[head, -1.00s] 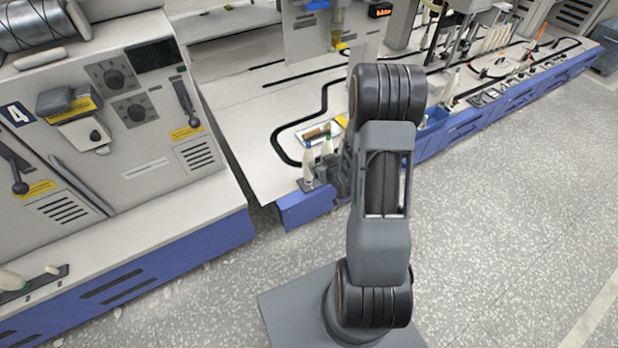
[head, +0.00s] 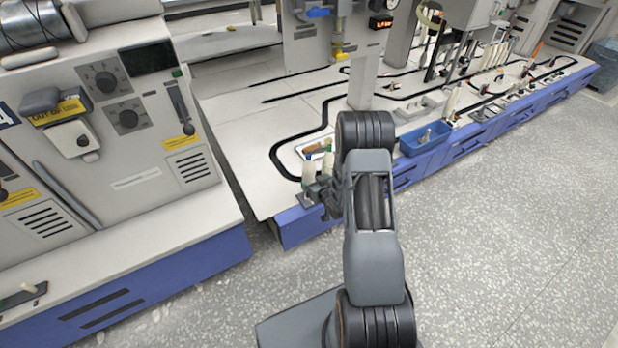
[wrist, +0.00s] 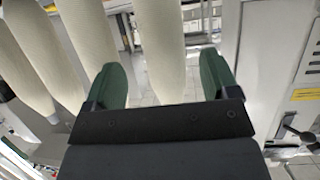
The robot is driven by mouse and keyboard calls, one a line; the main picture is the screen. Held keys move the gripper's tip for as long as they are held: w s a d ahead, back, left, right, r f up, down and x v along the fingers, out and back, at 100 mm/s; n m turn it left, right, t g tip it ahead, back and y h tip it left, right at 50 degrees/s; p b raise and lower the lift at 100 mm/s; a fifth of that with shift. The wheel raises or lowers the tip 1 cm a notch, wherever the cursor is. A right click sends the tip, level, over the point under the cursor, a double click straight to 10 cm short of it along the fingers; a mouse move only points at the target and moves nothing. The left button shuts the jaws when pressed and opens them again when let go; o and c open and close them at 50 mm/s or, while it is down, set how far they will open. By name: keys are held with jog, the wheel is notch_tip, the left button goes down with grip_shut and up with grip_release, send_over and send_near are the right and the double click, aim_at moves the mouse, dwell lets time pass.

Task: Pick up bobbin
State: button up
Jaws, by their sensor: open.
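Cream bobbins stand upright at the near corner of the white machine bed in the head view. One bobbin (head: 308,170) has a blue tip, and a second bobbin (head: 328,162) with a green tip stands beside it. My gripper (head: 324,190) is right at these bobbins, partly hidden by my arm. In the wrist view my gripper (wrist: 163,75) is open, with green fingertips. A cream bobbin (wrist: 160,45) shows between the fingertips, with gaps on both sides. Another bobbin (wrist: 88,35) is just left of the left finger, and one more (wrist: 22,60) is further left.
A small tray (head: 312,150) with a brown bobbin lies behind the bobbins. A blue bin (head: 426,138) sits on the bed's edge to the right. A grey control cabinet (head: 130,120) stands at left. The speckled floor (head: 500,220) at right is clear.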

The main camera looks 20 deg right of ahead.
aim_at(312, 179)
jog(key=shift+r+b+x, duration=0.15)
jog(key=shift+b+x, duration=0.35)
jog(key=shift+x, duration=0.75)
jog(key=shift+r+b+x, duration=0.1)
jog(key=shift+b+x, duration=0.35)
jog(key=shift+x, duration=0.85)
jog(key=shift+a, duration=0.2)
jog(key=shift+c, duration=0.3)
jog(key=c, duration=1)
